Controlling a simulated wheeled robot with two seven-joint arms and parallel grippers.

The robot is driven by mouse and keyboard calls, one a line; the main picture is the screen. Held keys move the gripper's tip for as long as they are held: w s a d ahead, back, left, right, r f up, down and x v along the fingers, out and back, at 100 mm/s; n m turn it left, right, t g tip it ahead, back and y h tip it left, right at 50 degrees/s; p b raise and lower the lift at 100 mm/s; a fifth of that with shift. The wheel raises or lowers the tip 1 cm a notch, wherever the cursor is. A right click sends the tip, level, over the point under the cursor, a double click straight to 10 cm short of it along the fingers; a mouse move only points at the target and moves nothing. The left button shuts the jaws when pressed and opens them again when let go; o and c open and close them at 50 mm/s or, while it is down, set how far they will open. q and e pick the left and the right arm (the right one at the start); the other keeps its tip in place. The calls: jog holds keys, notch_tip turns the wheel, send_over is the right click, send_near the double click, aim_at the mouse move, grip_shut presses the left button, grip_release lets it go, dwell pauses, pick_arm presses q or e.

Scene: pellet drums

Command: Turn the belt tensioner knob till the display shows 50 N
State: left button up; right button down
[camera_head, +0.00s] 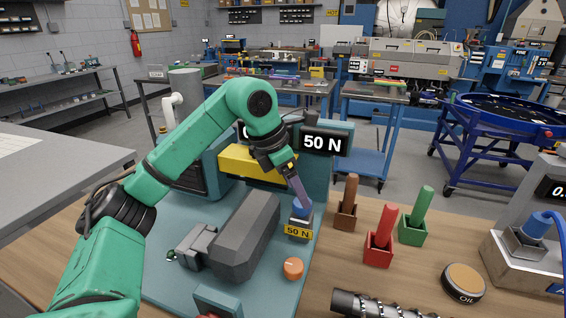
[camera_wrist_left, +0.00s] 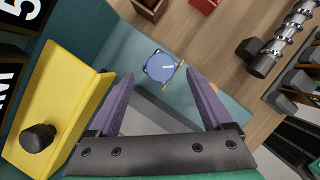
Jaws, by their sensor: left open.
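The display (camera_head: 323,142) reads "50 N" in white on black. The blue tensioner knob (camera_head: 301,214) stands on a small dark block above a yellow "50 N" label (camera_head: 298,231). In the left wrist view the knob (camera_wrist_left: 160,66) is a round blue disc with a white pointer line. My left gripper (camera_head: 303,203) comes down at the knob in the head view, its fingers partly hiding it. In the left wrist view the gripper (camera_wrist_left: 158,76) is open, with purple fingers apart and the knob between and just beyond the tips. My right gripper is not in view.
A yellow guard (camera_head: 250,166) and a grey motor (camera_head: 243,235) are left of the knob. An orange knob (camera_head: 292,268) is in front. Brown (camera_head: 347,212), red (camera_head: 380,246) and green (camera_head: 413,228) holders and an oil tin (camera_head: 464,280) stand to the right.

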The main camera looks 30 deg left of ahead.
pick_arm(q)
jog(key=v, duration=0.9)
jog(key=shift+r+p, duration=0.3)
jog(key=shift+s, duration=0.1)
